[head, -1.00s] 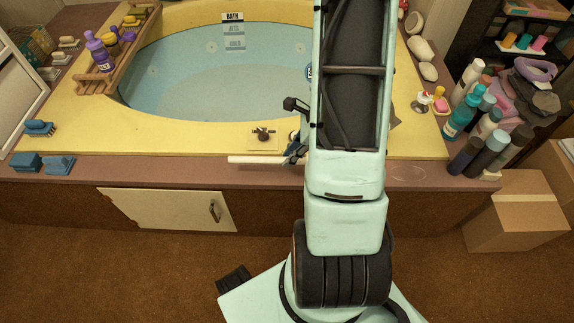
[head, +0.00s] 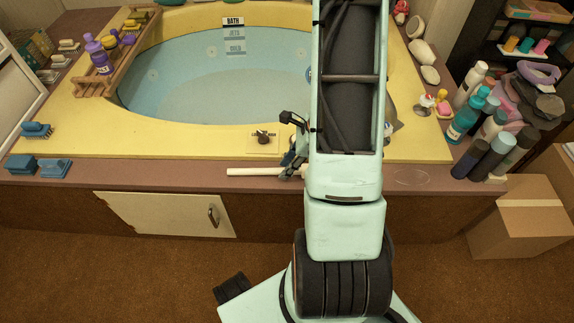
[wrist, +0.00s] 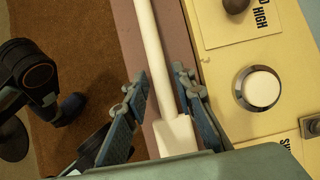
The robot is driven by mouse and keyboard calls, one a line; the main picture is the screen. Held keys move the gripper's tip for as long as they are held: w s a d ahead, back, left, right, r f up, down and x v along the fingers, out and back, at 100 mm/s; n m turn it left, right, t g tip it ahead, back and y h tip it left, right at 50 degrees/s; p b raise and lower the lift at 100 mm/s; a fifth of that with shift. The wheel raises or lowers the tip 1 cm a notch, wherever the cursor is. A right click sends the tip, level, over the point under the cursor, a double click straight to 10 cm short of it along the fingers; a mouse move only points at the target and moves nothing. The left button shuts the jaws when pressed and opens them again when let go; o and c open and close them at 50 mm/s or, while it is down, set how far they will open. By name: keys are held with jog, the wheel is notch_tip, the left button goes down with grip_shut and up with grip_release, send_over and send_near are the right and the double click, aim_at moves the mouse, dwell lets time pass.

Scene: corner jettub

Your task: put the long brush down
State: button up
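The long brush shows as a cream-white rod (head: 255,172) along the brown front ledge of the tub, its left end sticking out past my gripper. Its right part is hidden behind my arm. In the wrist view, its pale shaft (wrist: 155,55) runs between my fingers and widens into a block near the palm. My gripper (wrist: 160,85) is open around the brush, with a gap at the left finger and a narrower one at the right. The brush appears to lie on the ledge. My gripper also shows in the head view (head: 291,158), partly hidden by my arm.
The yellow tub surround (head: 180,130) with a dark knob (head: 263,137) lies behind the brush. Several bottles (head: 485,140) stand at the right.

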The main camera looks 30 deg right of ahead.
jog(key=shift+o, duration=0.6)
jog(key=shift+r, duration=0.25)
jog(key=p+v, duration=0.5)
jog(key=v, duration=0.7)
jog(key=shift+f, duration=0.1)
